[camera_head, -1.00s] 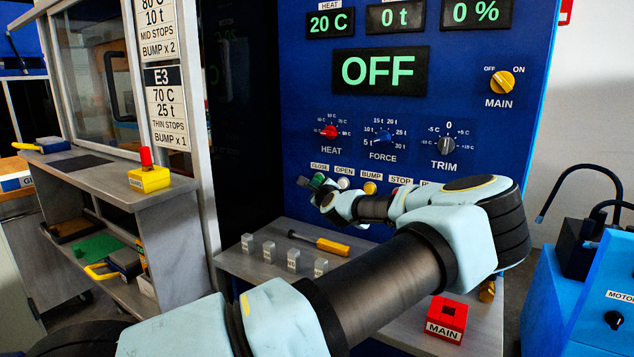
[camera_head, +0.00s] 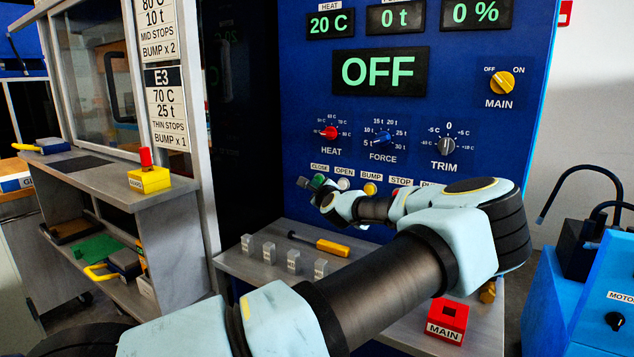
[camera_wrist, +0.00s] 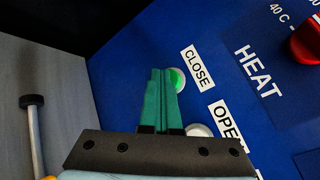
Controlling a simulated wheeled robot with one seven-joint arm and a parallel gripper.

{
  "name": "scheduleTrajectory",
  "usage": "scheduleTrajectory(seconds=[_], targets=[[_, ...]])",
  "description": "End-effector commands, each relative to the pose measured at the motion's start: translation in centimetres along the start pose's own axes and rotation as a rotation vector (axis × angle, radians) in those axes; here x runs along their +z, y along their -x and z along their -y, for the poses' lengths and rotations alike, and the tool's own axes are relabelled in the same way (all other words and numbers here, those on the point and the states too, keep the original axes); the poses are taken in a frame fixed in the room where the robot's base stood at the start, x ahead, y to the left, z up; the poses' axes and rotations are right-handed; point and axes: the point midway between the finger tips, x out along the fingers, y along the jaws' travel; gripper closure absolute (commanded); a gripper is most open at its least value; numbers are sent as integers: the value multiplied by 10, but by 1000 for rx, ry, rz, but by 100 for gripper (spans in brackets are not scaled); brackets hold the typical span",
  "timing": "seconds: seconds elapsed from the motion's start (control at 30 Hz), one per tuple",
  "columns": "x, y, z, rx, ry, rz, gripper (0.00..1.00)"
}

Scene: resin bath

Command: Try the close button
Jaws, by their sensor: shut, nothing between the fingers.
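The CLOSE button (camera_wrist: 178,78) is green and round, on the blue panel beside its white CLOSE label (camera_wrist: 197,68). In the wrist view my gripper (camera_wrist: 160,74) has its green fingers together and empty. The fingertips overlap the button's left edge in the picture and partly hide it. I cannot tell whether they touch it or whether it is pressed in. In the head view my gripper (camera_head: 316,184) is small at the left end of the button row. The large display (camera_head: 380,72) reads OFF.
The white OPEN button (camera_wrist: 198,130) lies close to my gripper, partly hidden by it. The yellow BUMP button (camera_head: 370,188) is further right. Below are a shelf with several grey blocks (camera_head: 293,261), a yellow-handled tool (camera_head: 331,247) and a red MAIN block (camera_head: 447,319). The MAIN knob (camera_head: 500,83) is yellow.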

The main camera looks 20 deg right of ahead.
Motion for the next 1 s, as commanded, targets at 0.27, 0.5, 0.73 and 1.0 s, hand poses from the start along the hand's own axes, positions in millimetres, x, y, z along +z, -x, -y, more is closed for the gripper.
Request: scheduleTrajectory(seconds=[0.27,0.5,0.73,1.0], targets=[[6,9,-6,0,0,-1,100],[6,10,-6,0,0,-1,100],[14,18,-12,1,-1,1,100],[27,36,-26,1,0,1,100]])
